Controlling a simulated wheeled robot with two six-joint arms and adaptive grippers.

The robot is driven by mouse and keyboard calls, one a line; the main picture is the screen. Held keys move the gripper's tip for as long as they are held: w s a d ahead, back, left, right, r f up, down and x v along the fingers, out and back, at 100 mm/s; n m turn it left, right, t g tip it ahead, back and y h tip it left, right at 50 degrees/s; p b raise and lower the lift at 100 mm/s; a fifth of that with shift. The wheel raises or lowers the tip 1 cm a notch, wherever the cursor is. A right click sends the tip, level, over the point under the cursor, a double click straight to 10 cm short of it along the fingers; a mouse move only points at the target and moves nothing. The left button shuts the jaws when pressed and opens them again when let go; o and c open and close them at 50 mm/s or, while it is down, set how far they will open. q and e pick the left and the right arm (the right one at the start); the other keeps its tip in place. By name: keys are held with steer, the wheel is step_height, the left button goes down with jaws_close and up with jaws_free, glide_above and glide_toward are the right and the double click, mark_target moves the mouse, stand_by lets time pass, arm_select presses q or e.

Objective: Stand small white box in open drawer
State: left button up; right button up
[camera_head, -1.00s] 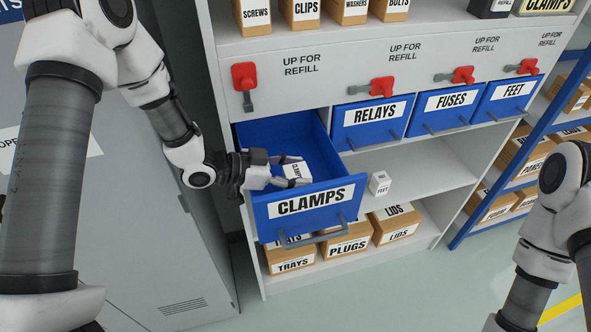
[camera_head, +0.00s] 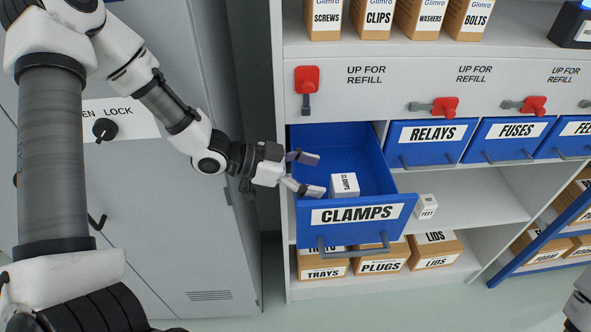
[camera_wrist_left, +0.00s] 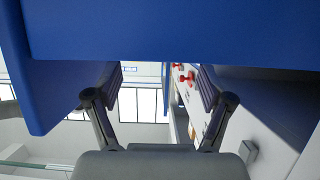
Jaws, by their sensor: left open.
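The small white box (camera_head: 344,186), labelled CLAMPS, rests inside the blue open CLAMPS drawer (camera_head: 364,213), behind its front panel. It looks level, with no visible tilt. My left gripper (camera_head: 308,174) is open and empty, at the drawer's left side, with its fingers pointing toward the box and a gap between them. In the left wrist view, the two spread fingers (camera_wrist_left: 160,80) have nothing between them, and blue drawer surfaces fill the top of the picture. The box is not visible there. My right gripper is out of view.
Another small white box (camera_head: 427,207), labelled FEET, stands on the shelf right of the drawer. Closed RELAYS (camera_head: 433,141) and FUSES (camera_head: 510,137) drawers are to the right. A red latch (camera_head: 307,80) is above the open drawer. A grey cabinet (camera_head: 200,250) stands to the left.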

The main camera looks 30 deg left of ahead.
arm_select(q)
steer(key=p+v, duration=0.1)
steer(key=v, duration=0.3)
steer(key=shift+d+r, duration=0.1)
steer(key=shift+r, duration=0.1)
steer(key=shift+s+a, duration=0.15)
steer(key=shift+a, duration=0.1)
steer(key=shift+f, duration=0.1)
